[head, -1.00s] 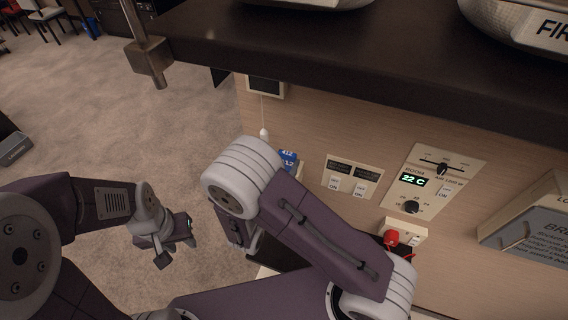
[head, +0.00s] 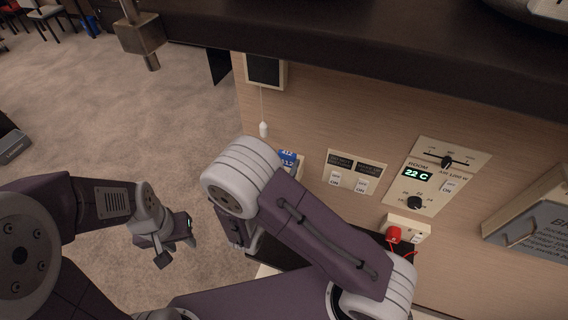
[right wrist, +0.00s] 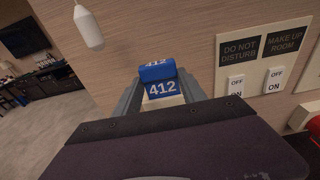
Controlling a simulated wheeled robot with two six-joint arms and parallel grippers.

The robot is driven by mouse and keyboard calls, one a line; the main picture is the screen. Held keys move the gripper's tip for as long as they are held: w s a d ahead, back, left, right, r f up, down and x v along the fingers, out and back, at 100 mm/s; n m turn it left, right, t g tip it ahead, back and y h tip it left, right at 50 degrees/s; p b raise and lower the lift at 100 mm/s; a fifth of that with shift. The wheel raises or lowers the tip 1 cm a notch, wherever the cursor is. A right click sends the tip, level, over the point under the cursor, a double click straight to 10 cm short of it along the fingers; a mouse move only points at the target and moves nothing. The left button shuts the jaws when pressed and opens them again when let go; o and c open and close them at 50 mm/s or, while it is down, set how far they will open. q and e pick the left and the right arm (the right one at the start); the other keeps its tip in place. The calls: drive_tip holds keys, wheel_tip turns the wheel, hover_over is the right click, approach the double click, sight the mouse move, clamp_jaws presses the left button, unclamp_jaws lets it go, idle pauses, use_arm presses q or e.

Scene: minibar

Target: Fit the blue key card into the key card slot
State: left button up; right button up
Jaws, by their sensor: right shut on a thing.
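The blue key card marked 412 (right wrist: 160,89) is between the grey fingers of my right gripper (right wrist: 161,93) in the right wrist view. A second blue face marked 412 (right wrist: 157,71) shows just above it, tilted; I cannot tell whether it is part of the same card. A cream edge (right wrist: 176,101) shows below the card; I cannot tell whether it is the slot. In the head view the blue card (head: 288,158) shows beyond my right arm, which hides most of the right gripper. My left gripper (head: 172,246) hangs over the carpet, its jaws unclear.
Labelled switches (head: 350,178) and a thermostat panel (head: 432,177) are on the wall to the right. A red plug (head: 393,234) sits in a socket below. A white pull-cord end (right wrist: 88,28) hangs left of the card. A dark counter (head: 380,70) overhangs above.

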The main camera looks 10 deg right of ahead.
drive_tip(key=shift+f+b, duration=0.9)
drive_tip(key=shift+f, duration=0.2)
drive_tip(key=o, duration=1.4)
drive_tip(key=shift+r, duration=0.1)
drive_tip(key=shift+s+a, duration=0.2)
drive_tip(key=shift+s, duration=0.05)
drive_tip(key=b+v, duration=0.2)
drive_tip(key=v, duration=0.6)
drive_tip(key=shift+s+a+b, duration=0.1)
drive_tip(key=shift+s+b, duration=0.15)
drive_tip(key=shift+b, duration=0.15)
drive_tip(key=shift+w, duration=0.1)
